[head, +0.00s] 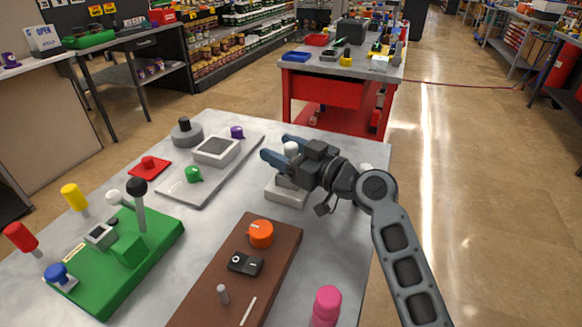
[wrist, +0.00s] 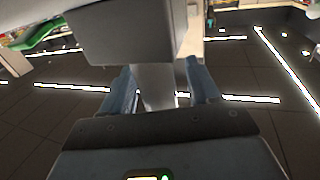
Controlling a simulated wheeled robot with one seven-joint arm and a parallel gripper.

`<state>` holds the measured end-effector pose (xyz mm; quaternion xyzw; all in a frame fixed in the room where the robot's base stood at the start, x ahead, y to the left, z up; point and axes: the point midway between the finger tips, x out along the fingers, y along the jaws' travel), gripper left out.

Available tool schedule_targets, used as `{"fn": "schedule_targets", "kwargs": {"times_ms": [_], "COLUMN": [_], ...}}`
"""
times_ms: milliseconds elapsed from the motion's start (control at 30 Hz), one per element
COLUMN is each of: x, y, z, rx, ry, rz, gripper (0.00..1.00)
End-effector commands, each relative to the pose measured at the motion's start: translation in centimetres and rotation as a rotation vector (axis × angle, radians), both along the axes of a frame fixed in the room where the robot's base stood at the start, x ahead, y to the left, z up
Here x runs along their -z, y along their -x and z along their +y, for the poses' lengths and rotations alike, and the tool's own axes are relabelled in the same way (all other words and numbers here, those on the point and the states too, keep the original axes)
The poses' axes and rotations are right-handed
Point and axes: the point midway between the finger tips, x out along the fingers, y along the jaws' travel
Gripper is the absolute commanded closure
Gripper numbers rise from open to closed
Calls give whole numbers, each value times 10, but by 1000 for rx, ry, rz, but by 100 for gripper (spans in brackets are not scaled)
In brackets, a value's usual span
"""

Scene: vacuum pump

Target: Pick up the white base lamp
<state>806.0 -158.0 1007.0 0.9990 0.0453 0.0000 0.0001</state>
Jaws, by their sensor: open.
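The white base lamp stands upright near the right edge of the grey table in the head view. Its square white base (head: 285,191) and pale rounded top (head: 291,148) show; my gripper hides part of its middle. My gripper (head: 277,150) is open, with its two blue fingers reaching left at the lamp's upper part. In the wrist view, a pale upright piece (wrist: 158,86) lies between the spread fingers of my gripper (wrist: 162,82). A large grey block (wrist: 125,35) fills the top of that view; I cannot tell which part it is. Finger contact is unclear.
A brown board (head: 240,268) with an orange knob and a pink-topped piece (head: 327,305) lie nearer. A pale tray (head: 210,185), a green base (head: 110,285) with coloured knobs and a red pad (head: 149,168) stand left. A red workbench (head: 335,92) stands beyond.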

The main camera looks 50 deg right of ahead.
Motion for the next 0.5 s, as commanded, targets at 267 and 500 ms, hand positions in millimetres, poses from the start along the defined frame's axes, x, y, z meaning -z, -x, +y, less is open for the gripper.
{"fn": "schedule_targets", "kwargs": {"times_ms": [267, 500], "x": [0, 0], "y": [0, 1], "z": [0, 0], "rx": [0, 0], "ry": [0, 0], "rz": [0, 0], "gripper": [51, 74]}}
